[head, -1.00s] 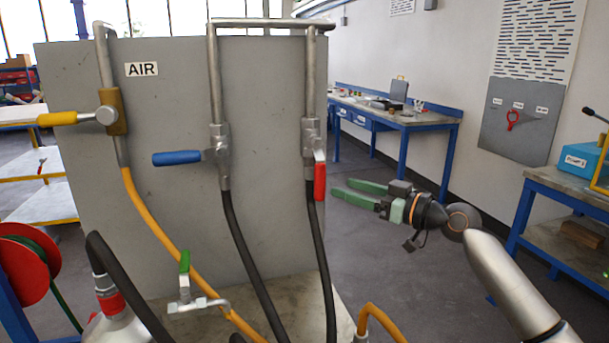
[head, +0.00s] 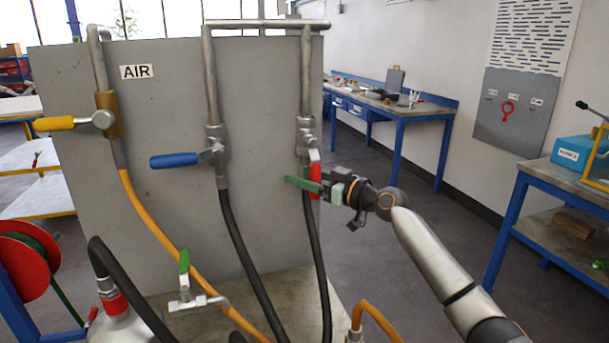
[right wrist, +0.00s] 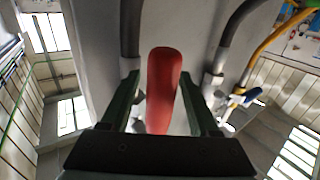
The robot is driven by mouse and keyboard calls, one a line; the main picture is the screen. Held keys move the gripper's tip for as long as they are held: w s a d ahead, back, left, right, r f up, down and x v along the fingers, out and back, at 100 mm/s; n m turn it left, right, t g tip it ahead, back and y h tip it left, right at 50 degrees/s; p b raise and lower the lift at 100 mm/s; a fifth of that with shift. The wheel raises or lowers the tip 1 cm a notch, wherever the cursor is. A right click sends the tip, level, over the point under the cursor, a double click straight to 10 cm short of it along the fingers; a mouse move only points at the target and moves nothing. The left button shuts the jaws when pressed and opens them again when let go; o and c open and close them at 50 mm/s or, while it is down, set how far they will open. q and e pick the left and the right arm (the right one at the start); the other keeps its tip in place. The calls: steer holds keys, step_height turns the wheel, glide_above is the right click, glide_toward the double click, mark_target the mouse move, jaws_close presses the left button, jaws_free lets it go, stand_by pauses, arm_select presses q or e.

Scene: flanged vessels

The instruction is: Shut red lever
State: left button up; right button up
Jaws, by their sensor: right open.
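The red lever (head: 315,174) hangs downward from the valve on the rightmost pipe of the grey panel, in line with that pipe. My right gripper (head: 304,183) is at the lever, with its green fingers reaching past it toward the panel. In the right wrist view the red lever (right wrist: 163,90) stands between the two fingers (right wrist: 160,100), with the fingers apart on either side. The right gripper is open. Whether a finger touches the lever, I cannot tell. My left gripper is not in view.
The blue lever (head: 175,160) sticks out left on the middle pipe, and the yellow lever (head: 54,124) sticks out left on the left pipe. A green lever (head: 184,262) stands upright below. The floor right of the panel is clear.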

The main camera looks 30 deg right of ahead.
steer(key=shift+c, duration=0.2)
jaws_close()
stand_by(1.1)
